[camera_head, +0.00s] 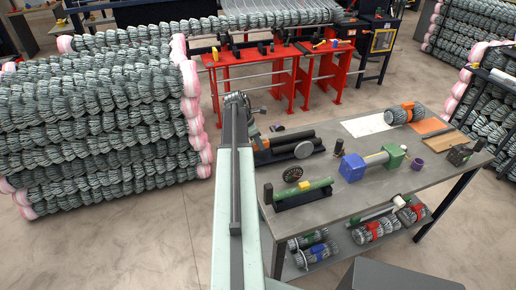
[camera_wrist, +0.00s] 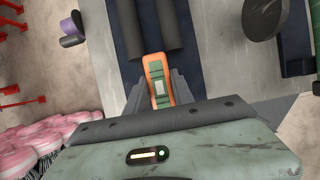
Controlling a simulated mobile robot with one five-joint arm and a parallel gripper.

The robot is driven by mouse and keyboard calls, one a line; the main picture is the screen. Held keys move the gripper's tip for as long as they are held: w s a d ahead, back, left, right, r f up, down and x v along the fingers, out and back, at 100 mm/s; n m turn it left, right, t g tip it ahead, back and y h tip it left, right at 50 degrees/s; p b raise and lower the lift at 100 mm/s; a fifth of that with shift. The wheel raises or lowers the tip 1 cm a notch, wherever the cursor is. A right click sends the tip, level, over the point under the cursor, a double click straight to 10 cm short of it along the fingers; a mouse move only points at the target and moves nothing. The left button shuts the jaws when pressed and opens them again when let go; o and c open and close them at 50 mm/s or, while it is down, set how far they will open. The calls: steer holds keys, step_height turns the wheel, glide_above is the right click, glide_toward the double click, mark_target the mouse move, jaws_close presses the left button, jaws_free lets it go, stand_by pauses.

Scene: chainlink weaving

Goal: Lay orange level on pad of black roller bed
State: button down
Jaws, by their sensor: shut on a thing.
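My gripper (camera_wrist: 158,92) is shut on the orange level (camera_wrist: 154,66), which has green parts and a pale window in its middle. The level points away from the wrist, between the two grey fingers. Beyond its far end are the two dark rollers of the black roller bed (camera_wrist: 146,22), with a dark flat strip under and beside them. I cannot tell whether the level touches the bed. In the head view the roller bed (camera_head: 292,147) lies at the left back of the grey table, beside my gripper (camera_head: 256,134). The level is not clear there.
A grey disc (camera_head: 303,150) stands at the bed's near side. A green cylinder on a black stand (camera_head: 302,193) lies closer on the grey table (camera_head: 345,205). Wire coils (camera_head: 95,120) are stacked left.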

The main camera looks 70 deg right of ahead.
steer(key=shift+f+b, duration=0.55)
steer(key=shift+b, duration=0.05)
steer(key=c, duration=1.1)
jaws_free()
steer(key=shift+r, duration=0.15)
steer(key=shift+r+p, duration=0.25)
steer(key=shift+p, duration=0.2)
steer(key=p+v, duration=1.1)
steer(key=v, duration=0.1)
steer(key=shift+r, duration=0.25)
